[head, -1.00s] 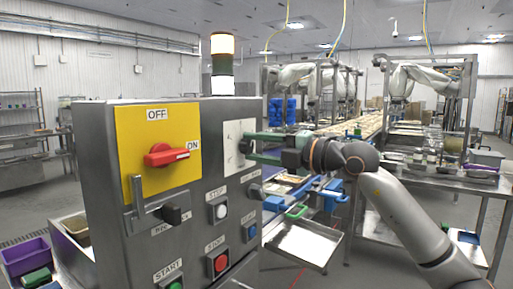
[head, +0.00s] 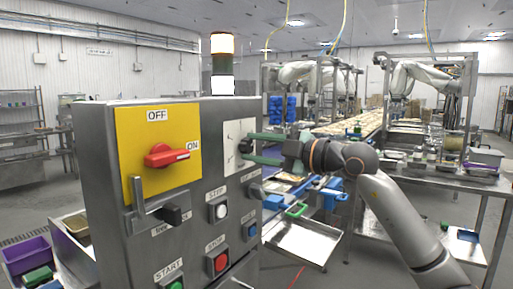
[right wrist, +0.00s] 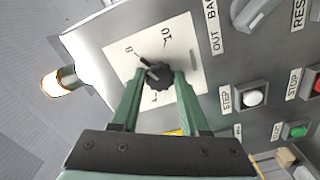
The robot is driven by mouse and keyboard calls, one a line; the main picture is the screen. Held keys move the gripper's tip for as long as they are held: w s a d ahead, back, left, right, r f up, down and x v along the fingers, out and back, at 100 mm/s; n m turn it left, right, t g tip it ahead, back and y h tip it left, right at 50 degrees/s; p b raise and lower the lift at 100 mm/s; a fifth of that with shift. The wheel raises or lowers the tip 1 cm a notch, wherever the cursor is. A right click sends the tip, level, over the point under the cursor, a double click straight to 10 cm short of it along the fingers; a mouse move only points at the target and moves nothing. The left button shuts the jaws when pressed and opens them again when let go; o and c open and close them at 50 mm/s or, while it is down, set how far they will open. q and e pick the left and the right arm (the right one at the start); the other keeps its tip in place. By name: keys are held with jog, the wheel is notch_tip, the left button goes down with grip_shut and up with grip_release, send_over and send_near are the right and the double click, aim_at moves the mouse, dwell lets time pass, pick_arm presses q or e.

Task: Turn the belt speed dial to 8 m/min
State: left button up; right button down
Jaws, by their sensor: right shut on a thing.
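The belt speed dial is a black ribbed knob (right wrist: 158,76) on a white square scale plate (head: 233,134) on the grey control box. My right gripper (head: 249,147) has its two green fingers on either side of the knob, shut on it. In the right wrist view the numbers 8 and 10 show on the plate (right wrist: 183,48). A dark mark reaches from the knob toward the 8. I cannot tell for sure whether it is the pointer or a scale line. The fingers hide part of the scale. My left gripper is not in view.
A beacon (head: 222,60) stands on top. A metal tray (head: 301,244) lies beyond.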

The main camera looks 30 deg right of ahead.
dwell(0.3)
jog(key=shift+c, duration=2)
grip_release()
pick_arm(q)
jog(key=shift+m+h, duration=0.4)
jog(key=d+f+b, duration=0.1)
jog(key=b, duration=0.1)
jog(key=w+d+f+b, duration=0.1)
jog(key=b, duration=0.1)
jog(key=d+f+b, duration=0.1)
jog(key=b, duration=0.2)
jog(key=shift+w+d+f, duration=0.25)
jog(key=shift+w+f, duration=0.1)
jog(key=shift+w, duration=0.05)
pick_arm(e)
jog(key=v, duration=1.2)
jog(key=shift+s, duration=0.2)
jog(key=shift+d, duration=0.15)
